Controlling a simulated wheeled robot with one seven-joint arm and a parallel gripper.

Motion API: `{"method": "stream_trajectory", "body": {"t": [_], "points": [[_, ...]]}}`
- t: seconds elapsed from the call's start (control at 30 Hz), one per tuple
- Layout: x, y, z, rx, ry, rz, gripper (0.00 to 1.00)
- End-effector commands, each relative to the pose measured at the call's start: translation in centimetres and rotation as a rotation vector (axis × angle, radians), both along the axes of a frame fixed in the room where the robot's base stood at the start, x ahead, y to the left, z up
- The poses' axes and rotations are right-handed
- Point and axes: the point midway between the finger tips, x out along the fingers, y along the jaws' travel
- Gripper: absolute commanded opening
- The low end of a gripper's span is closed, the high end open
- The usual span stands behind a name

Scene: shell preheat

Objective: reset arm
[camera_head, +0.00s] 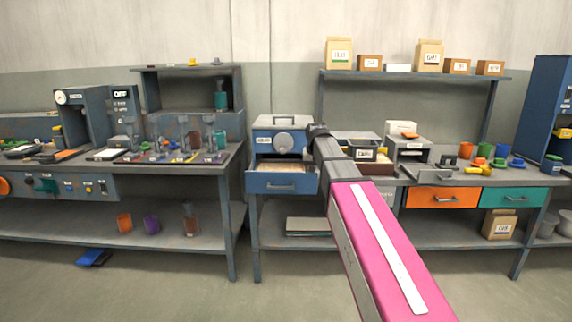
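My arm, pink with a white strip, reaches forward from the bottom right of the head view. Its dark far end, with my gripper (318,131), is in front of the right side of a blue heater box (264,138). The fingers cannot be made out, so I cannot tell whether they are open or hold anything. The heater box has a round dial and a top handle. Its blue drawer (283,184) is pulled out, with a light-coloured inside showing.
A left workbench (225,165) carries tools and several small dark stands. A right bench holds a black labelled bin (362,154), coloured cups, an orange drawer (442,198) and a teal drawer (512,196). A shelf (400,74) bears boxes. The floor in front is mostly clear.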

Motion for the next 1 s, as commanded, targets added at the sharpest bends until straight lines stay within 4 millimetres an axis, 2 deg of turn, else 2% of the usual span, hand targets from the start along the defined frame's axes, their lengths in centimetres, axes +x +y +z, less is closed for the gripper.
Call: {"method": "stream_trajectory", "body": {"t": [0.17,0.37,0.5,0.7,1.0], "points": [[-1.8,-0.9,-4.0,-0.002,0.032,0.003,0.55],[-5.3,-2.4,-10.6,-0.004,0.09,0.007,0.55],[-8.5,-3.6,-15.7,-0.005,0.136,0.012,0.55],[-13.6,-5.1,-22.2,-0.002,0.203,0.018,0.55],[-21.9,-6.9,-30.0,0.007,0.297,0.025,0.55]]}}
